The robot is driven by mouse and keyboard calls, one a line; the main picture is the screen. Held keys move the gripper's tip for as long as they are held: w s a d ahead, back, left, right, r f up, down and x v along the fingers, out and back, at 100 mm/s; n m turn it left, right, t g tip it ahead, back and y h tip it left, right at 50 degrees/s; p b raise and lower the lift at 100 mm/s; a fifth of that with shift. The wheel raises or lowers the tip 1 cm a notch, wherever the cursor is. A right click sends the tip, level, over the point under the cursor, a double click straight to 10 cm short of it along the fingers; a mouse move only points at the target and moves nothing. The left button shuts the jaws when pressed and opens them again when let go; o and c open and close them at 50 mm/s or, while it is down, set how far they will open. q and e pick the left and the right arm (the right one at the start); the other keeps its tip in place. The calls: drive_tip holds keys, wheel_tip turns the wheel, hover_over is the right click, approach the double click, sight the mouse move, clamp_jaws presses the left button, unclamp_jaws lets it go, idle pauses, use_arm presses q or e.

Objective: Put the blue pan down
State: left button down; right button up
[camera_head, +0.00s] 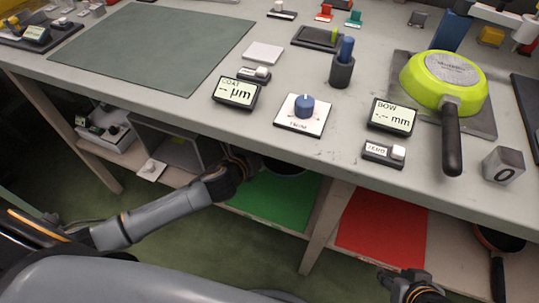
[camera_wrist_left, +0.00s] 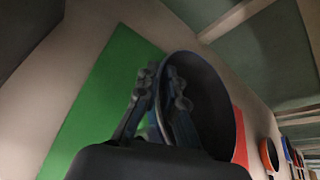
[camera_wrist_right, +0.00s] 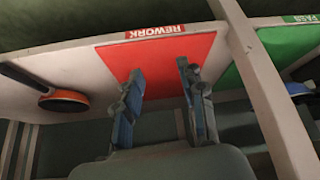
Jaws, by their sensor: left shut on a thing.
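My left gripper (camera_wrist_left: 161,82) is shut on the rim of the blue pan (camera_wrist_left: 210,98), whose dark inside fills much of the left wrist view. The pan is tilted in that view and lies over the right part of the green mat (camera_wrist_left: 105,100). I cannot tell whether it touches the shelf. In the head view, the left gripper (camera_head: 246,166) is at the lower shelf, and the pan is mostly hidden under the table edge. The green mat (camera_head: 275,200) shows below it. My right gripper (camera_wrist_right: 158,78) is open and empty, facing the red mat (camera_wrist_right: 165,62).
A lime-green pan (camera_head: 420,85) lies upside down on a plate on the tabletop. Displays and a blue knob (camera_head: 304,105) stand nearby. An orange pan (camera_wrist_right: 65,101) lies beside the red mat. A shelf post (camera_head: 327,225) separates the green and red mats.

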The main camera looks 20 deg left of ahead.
use_arm(q)
drive_tip(key=w+f, duration=0.1)
drive_tip(key=w+f+b, duration=0.1)
drive_tip(key=shift+f, duration=0.35)
drive_tip(key=shift+w+f+b, duration=0.8)
drive_tip(key=shift+w+f, duration=0.25)
drive_tip(key=shift+f, duration=0.1)
use_arm(e)
drive_tip(key=w+a+r+t+y, duration=0.2)
drive_tip(key=w+a+r+t, duration=0.2)
drive_tip(key=w+r+t, duration=0.5)
use_arm(q)
drive_tip(key=shift+w+f, duration=0.15)
wheel_tip(320, 180, down, 3)
drive_tip(key=shift+w+f+b, duration=0.1)
drive_tip(key=shift+f+b, duration=0.05)
drive_tip(key=shift+b, duration=1.05)
use_arm(e)
wheel_tip(320, 180, up, 10)
drive_tip(key=w+a+t+y, duration=0.2)
drive_tip(key=t, duration=0.2)
drive_tip(key=shift+w+n+t, duration=0.3)
drive_tip(key=shift+w+t, duration=0.1)
use_arm(q)
drive_tip(key=c, duration=1.5)
unclamp_jaws()
drive_tip(key=shift+f, duration=0.1)
